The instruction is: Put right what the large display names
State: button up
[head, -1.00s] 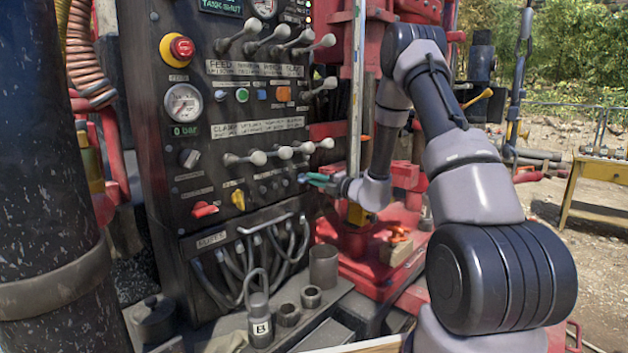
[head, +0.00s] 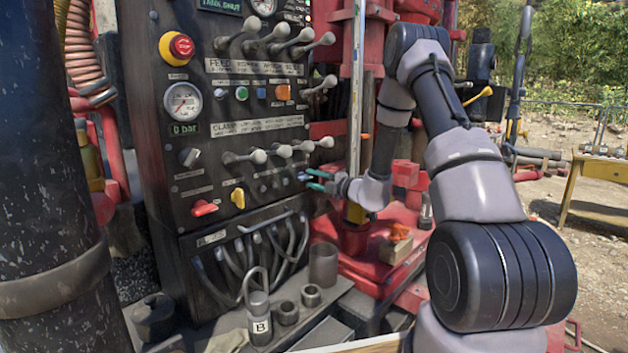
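A dark display (head: 220,4) with green letters is cut off by the top edge; its visible line seems to read "TANK SHUT". It sits on the black control panel (head: 165,150). A small green readout (head: 185,129) shows 0 bar under a round gauge (head: 183,101). The panel carries an upper row of levers (head: 277,47), a lower row of levers (head: 258,156), a red handle (head: 204,208) and a yellow knob (head: 238,198). My gripper (head: 311,180), with teal fingers, is at the panel's lower right edge. Its fingers look apart, with nothing seen between them.
A red emergency button (head: 181,46) is at the panel's upper left. Hoses (head: 270,245) hang below. A shelf in front holds a padlock-like item marked B (head: 260,322) and several cups (head: 323,264). A red machine base (head: 375,265) and a yellow table (head: 598,168) are at right.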

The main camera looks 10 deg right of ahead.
jog(key=shift+d+r, duration=0.1)
jog(key=v, duration=1)
jog(key=shift+s, duration=0.3)
jog(key=shift+d, duration=0.15)
jog(key=s+a+r+n+g+y, duration=0.4)
jog(key=s+a+r+n+g, duration=0.65)
jog(key=n, duration=0.65)
jog(key=s+a+r+n+g+h, duration=0.15)
jog(key=s+r+n+h, duration=0.3)
jog(key=s+n, duration=0.7)
jog(key=s+d+r+n+t+h, duration=0.2)
jog(key=s+d+r+n+h, duration=0.1)
jog(key=n, duration=0.4)
jog(key=s+d+r+n+t+h, duration=0.2)
jog(key=s+d+r+n+h, duration=0.1)
jog(key=s+d+n+h, duration=0.2)
jog(key=shift+s+d+r+n+t, duration=0.3)
jog(key=shift+s+d+n, duration=0.65)
jog(key=shift+n, duration=0.3)
